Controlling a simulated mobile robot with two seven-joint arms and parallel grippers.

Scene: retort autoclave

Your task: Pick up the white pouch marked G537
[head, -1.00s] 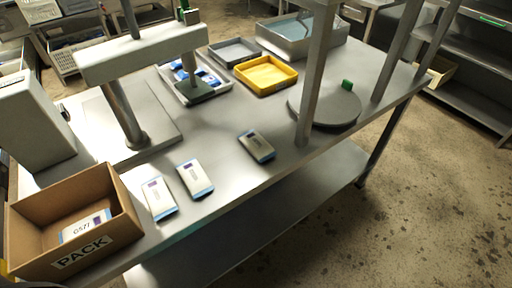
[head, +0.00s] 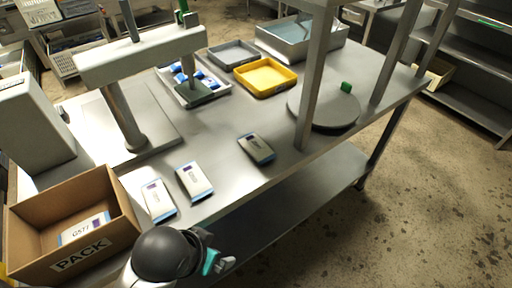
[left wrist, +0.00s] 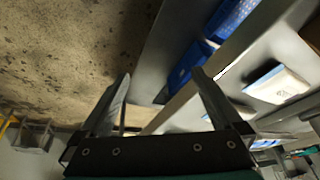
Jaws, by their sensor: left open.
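Three white pouches with blue edges lie apart on the steel table: a left one (head: 158,200), a middle one (head: 194,181) and a right one (head: 256,148). Their printed marks are too small to read, so I cannot tell which is G537. Another white pouch (head: 84,228), whose mark looks like G577, lies in the cardboard box. My left gripper (head: 220,264) is at the table's front edge, below the middle pouch in the picture. In the left wrist view it (left wrist: 162,95) is open and empty, with a white pouch (left wrist: 278,84) to its right. My right gripper is not in view.
The cardboard box marked PACK (head: 125,222) stands at the table's front left. A grey press-like frame (head: 140,60) stands behind. A yellow tray (head: 265,77), a grey tray (head: 233,52) and a round plate (head: 325,112) lie farther back. A post (head: 314,75) rises on the right.

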